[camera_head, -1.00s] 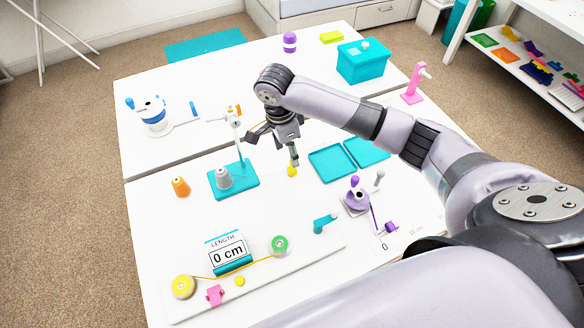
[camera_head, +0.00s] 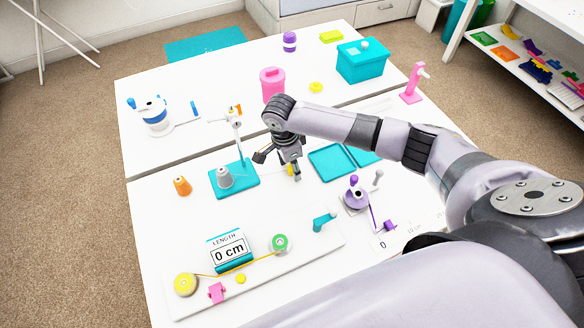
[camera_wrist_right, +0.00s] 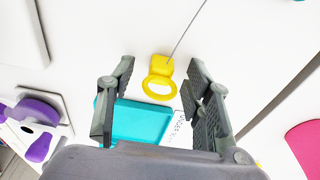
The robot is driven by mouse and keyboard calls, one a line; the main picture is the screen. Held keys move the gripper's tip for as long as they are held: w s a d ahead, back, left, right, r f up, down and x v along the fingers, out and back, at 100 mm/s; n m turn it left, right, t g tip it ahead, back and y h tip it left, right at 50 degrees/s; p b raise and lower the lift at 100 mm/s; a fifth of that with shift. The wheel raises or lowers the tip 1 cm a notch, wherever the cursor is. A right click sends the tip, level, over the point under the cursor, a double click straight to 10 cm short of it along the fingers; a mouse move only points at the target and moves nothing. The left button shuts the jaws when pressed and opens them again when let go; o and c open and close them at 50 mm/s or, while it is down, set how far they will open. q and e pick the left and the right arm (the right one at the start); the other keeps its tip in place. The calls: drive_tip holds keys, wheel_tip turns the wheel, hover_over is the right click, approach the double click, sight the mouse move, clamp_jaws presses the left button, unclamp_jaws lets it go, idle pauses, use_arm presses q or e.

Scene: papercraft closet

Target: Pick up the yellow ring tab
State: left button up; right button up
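The yellow ring tab (camera_wrist_right: 161,66) lies on the white table in the right wrist view, a block with a ring and a thin grey line running from it. It is mostly hidden behind the gripper in the head view (camera_head: 290,170). My right gripper (camera_wrist_right: 160,64) is open, with one finger on each side of the tab; a gap shows on both sides. In the head view my right gripper (camera_head: 281,168) hangs over the table beside the teal stand (camera_head: 235,182). My left gripper is not in view.
A teal tray (camera_head: 329,163) lies just right of the gripper. A grey cone spool (camera_head: 224,177) stands on the teal stand's base. A purple winder (camera_head: 356,197) is at the lower right. A pink canister (camera_head: 272,84) stands behind the arm.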

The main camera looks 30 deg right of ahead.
drive_tip(key=c, duration=0.8)
drive_tip(key=shift+o, duration=0.2)
drive_tip(key=shift+r, duration=0.1)
wheel_tip(320, 180, up, 20)
